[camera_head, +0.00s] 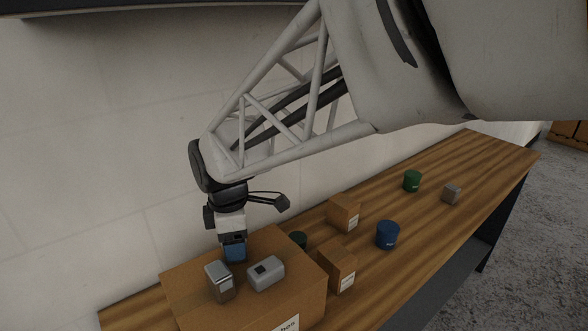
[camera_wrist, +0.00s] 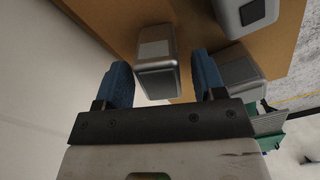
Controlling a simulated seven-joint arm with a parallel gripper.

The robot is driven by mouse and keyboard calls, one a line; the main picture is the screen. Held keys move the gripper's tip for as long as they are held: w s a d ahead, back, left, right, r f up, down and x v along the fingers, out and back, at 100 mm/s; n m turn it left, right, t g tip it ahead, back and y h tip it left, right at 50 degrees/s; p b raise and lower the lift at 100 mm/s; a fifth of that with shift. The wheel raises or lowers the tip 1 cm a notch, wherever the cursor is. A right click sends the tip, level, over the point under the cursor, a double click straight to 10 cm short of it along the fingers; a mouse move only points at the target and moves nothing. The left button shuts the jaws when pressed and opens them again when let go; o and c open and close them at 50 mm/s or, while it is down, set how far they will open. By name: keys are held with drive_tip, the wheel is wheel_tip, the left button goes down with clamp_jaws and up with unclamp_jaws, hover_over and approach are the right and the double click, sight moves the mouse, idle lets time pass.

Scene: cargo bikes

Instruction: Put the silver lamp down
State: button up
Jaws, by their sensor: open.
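My gripper (camera_head: 235,250) points down at the top of a large cardboard box, its blue fingers apart. In the wrist view a silver block-shaped lamp (camera_wrist: 157,62) lies in line with the gap between the open fingers (camera_wrist: 165,78), with space on both sides. Two more silver blocks show there, one at the upper right (camera_wrist: 248,14) and one beside the right finger (camera_wrist: 241,74). In the head view a silver block (camera_head: 219,282) and a rounded silver block (camera_head: 266,273) rest on the box. I cannot tell how they match across views.
The large cardboard box (camera_head: 180,290) stands on a wooden bench (camera_head: 440,230). Two small cartons (camera_head: 343,213) (camera_head: 337,265), a blue can (camera_head: 388,235), a green can (camera_head: 412,180) and a grey block (camera_head: 452,193) stand to the right. A dark green can (camera_head: 298,239) is partly hidden. A wall is behind.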

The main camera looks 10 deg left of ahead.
wheel_tip(320, 180, up, 10)
drive_tip(key=shift+r, duration=0.2)
idle(0.3)
idle(0.4)
drive_tip(key=s+d+f+m+t, duration=0.15)
drive_tip(key=d+m, duration=0.85)
drive_tip(key=d, duration=1)
drive_tip(key=s+d+f+m, duration=0.2)
drive_tip(key=s+d+m, duration=0.3)
drive_tip(key=d, duration=0.3)
drive_tip(key=s+d+f+m+t, duration=0.1)
drive_tip(key=s+d+f+m, duration=0.2)
drive_tip(key=s+d+m, duration=0.3)
drive_tip(key=shift+d+f+m, duration=0.35)
drive_tip(key=shift+d+m, duration=0.45)
drive_tip(key=shift+d, duration=0.55)
